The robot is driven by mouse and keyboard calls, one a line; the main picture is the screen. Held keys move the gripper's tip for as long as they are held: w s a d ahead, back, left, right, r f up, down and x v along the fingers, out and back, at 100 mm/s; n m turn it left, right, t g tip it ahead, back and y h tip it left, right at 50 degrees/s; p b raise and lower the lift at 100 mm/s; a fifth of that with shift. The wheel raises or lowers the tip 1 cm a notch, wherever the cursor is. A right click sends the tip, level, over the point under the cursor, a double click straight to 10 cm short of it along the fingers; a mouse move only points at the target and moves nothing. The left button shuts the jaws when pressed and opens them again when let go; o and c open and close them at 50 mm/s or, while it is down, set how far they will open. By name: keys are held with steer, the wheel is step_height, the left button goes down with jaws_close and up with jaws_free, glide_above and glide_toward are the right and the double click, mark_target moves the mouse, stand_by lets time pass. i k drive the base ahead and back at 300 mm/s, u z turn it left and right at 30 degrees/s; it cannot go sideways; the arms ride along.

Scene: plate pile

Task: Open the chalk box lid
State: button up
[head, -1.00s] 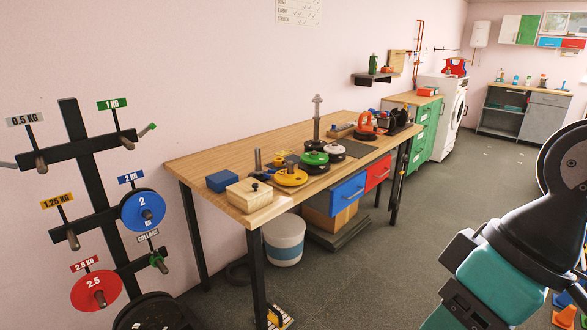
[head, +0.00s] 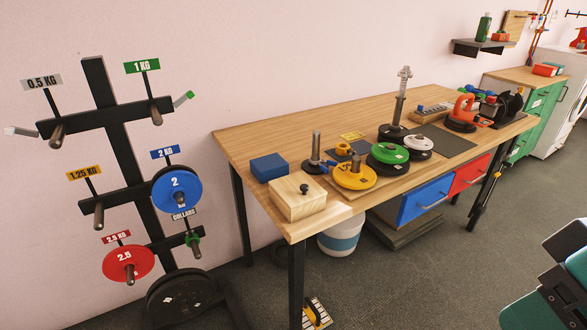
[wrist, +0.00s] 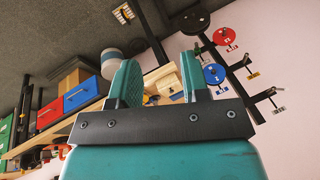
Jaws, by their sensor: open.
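The chalk box appears to be the pale wooden box (head: 298,197) with a small black knob on its lid, at the near left corner of the workbench. Its lid looks shut. In the wrist view a pale wooden box (wrist: 168,85) shows small between my fingers, partly hidden and tilted with the view. My gripper (wrist: 157,58) is open, with two teal fingers apart and nothing between them. It is well away from the box.
A blue box (head: 269,167) stands just behind the wooden box. Yellow (head: 355,176) and green plates (head: 388,155) lie to its right. The plate rack (head: 130,150) stands left of the workbench (head: 250,130). Open floor lies in front.

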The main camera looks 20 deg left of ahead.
mark_target(295, 190)
steer(key=u, duration=0.5)
steer(key=i, duration=0.85)
steer(key=u, duration=0.5)
